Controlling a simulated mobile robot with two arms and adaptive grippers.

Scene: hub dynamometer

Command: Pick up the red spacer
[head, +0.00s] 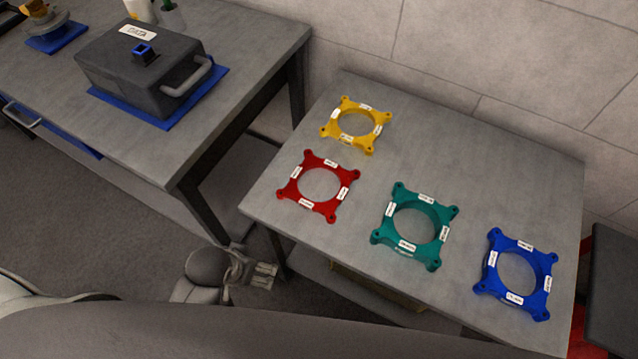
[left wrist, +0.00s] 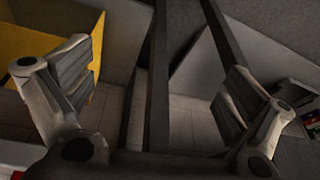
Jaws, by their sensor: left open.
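The red spacer (head: 290,188) is a flat square ring with a round hole, corner lobes and white labels. It lies on the grey table (head: 475,160) near its left edge in the head view. My left gripper (head: 264,274) is below and left of the red spacer, off the table's front left edge, and apart from it. In the left wrist view my left gripper (left wrist: 160,100) has its two fingers wide apart with nothing between them. The red spacer cannot be made out in that view. My right gripper is not in view.
A yellow spacer (head: 328,130) lies behind the red one; a green spacer (head: 382,226) and a blue spacer (head: 490,270) lie to the right. A second table (head: 240,50) at left holds a dark box (head: 110,62) with a handle. A wall stands behind.

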